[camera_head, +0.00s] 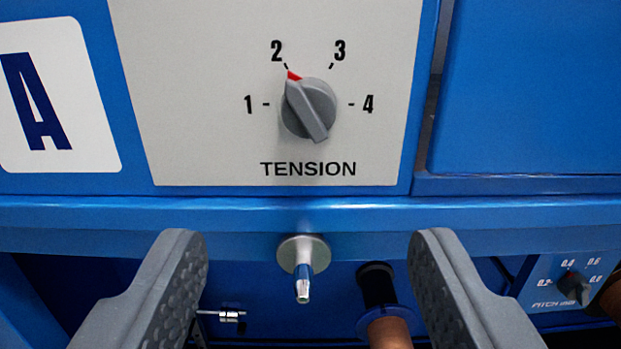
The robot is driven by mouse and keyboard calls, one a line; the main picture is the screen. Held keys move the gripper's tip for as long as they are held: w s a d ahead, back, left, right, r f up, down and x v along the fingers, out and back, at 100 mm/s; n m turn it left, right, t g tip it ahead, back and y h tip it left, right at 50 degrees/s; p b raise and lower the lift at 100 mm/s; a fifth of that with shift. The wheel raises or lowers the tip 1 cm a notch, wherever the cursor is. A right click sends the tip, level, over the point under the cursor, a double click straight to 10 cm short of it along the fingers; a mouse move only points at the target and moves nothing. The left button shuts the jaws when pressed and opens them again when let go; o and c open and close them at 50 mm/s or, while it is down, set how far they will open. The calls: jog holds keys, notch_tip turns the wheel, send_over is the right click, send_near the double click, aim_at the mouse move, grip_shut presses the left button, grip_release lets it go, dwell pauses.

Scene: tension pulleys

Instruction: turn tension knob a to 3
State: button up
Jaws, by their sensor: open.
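Tension knob A (309,108) is a grey round knob with a raised grip bar and a red pointer tip. It sits on a light grey panel (200,110) marked TENSION, with the numbers 1 to 4 around it. The red tip points up and left at the mark for 2. The mark for 3 (339,50) is at the knob's upper right. My gripper (298,240) is open and empty, its two fingers wide apart below the panel. The knob is above the fingertips, between them left to right, and neither finger touches it.
A white plate with the letter A (55,95) is at the left. A metal pin on a round flange (303,262) shows between the fingers, below a blue ledge (230,215). A dark and copper-coloured spool (380,300) is lower right. A small PITCH dial (573,286) is far right.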

aim_at(308, 124)
jog(key=w+b, duration=0.2)
jog(key=w, duration=1)
jog(key=shift+f+b, duration=0.1)
jog(key=shift+b, duration=0.3)
jog(key=shift+w, duration=0.8)
jog(key=c, duration=1)
